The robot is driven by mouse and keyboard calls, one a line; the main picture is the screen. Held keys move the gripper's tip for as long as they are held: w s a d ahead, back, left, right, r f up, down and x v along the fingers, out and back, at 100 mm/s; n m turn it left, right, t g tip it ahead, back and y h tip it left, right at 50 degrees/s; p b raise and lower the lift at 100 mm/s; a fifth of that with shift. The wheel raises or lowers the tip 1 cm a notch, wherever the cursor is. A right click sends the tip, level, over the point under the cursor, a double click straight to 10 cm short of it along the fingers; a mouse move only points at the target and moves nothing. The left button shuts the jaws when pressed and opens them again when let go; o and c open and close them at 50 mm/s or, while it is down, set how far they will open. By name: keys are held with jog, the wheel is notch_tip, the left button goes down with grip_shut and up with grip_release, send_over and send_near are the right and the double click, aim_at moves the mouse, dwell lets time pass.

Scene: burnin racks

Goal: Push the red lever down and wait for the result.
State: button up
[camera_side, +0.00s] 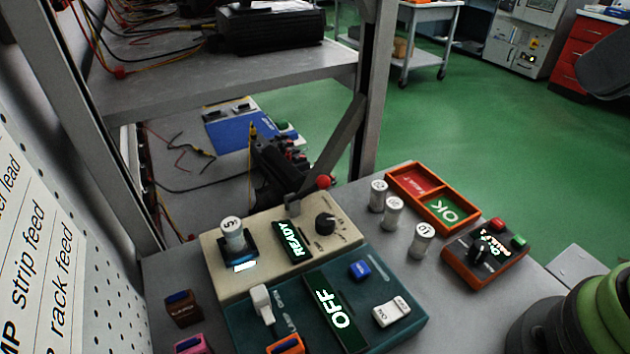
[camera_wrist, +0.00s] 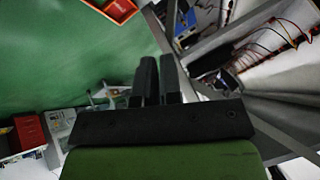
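The red lever (camera_side: 323,182) has a round red knob and stands raised at the back edge of a beige tester (camera_side: 228,285). The tester's display reads READY (camera_side: 292,241). A white cylinder marked 5 (camera_side: 232,234) stands upright in the tester's dark socket, with a lit strip in front.
A teal box (camera_side: 400,272) with an OFF display (camera_side: 338,312) stands in front of the tester. Several white cylinders (camera_side: 393,212) stand right of it, near an orange tray (camera_side: 407,167) labelled OK. An orange control box (camera_side: 463,270) is farther right. A rack post (camera_side: 372,90) rises behind.

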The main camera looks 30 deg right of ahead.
jog(key=w+r+g, duration=0.1)
jog(key=w, duration=0.2)
jog(key=w+a+r, duration=0.1)
jog(key=w, duration=0.3)
jog(key=w+r+n+g, duration=0.1)
jog(key=w, duration=0.2)
jog(key=shift+w+a+r+g, duration=0.15)
jog(key=shift+a+r+g, duration=0.15)
jog(key=shift+a, duration=0.1)
grip_shut()
jog(key=g+h, duration=0.2)
jog(key=g, duration=0.3)
send_over(308, 191)
jog(key=w+d, duration=0.2)
jog(key=d, duration=0.1)
notch_tip(308, 191, down, 19)
jog(key=shift+s+d, duration=0.15)
jog(key=shift+d, duration=0.05)
jog(key=shift+s+a+f, duration=0.1)
jog(key=shift+s+f, duration=0.05)
jog(key=shift+f, duration=1.6)
jog(key=shift+s+f, duration=0.15)
jog(key=shift+f, duration=1.55)
